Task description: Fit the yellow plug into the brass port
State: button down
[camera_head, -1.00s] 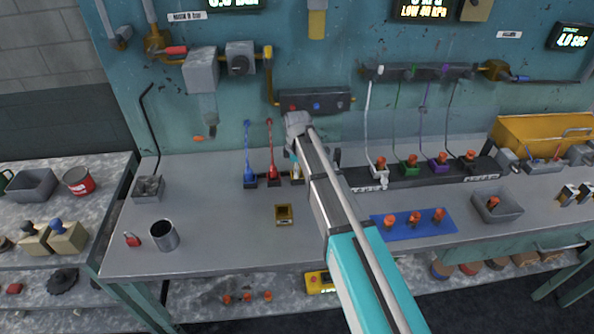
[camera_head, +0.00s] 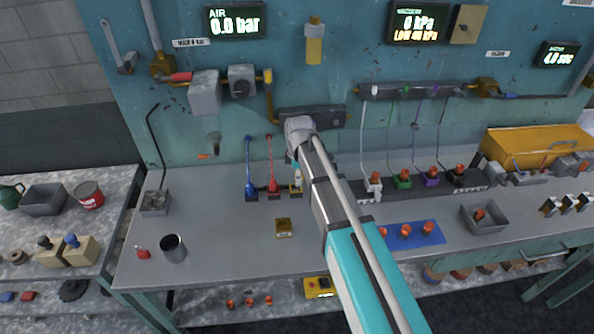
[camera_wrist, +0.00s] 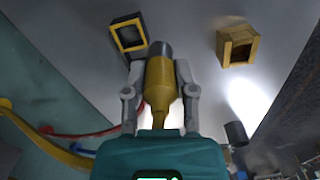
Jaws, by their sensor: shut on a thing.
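My gripper (camera_wrist: 158,72) is shut on the yellow plug (camera_wrist: 160,82) in the wrist view. The plug's grey tip points away from the wrist, with a finger on each side. The brass port (camera_wrist: 237,46) is a square block with a dark opening, right of the plug's tip and apart from it. In the head view the brass port (camera_head: 284,227) sits on the bench, below and left of my gripper. My arm hides most of the gripper and plug there. An empty black holder with a yellow square rim (camera_wrist: 128,36) lies just left of the plug's tip.
Blue (camera_head: 251,192) and red (camera_head: 273,190) plugs with upright hoses stand left of my gripper. A metal cup (camera_head: 173,248) stands at the front left. A blue mat (camera_head: 428,236) with orange-topped fittings lies right of my arm. The bench around the brass port is clear.

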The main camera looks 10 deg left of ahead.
jog(key=s+d+r+p, duration=0.3)
jog(key=s+r, duration=0.1)
jog(key=s, duration=0.4)
jog(key=shift+s, duration=0.35)
jog(key=shift+f, duration=0.2)
dwell(0.3)
jog(key=shift+d, duration=0.1)
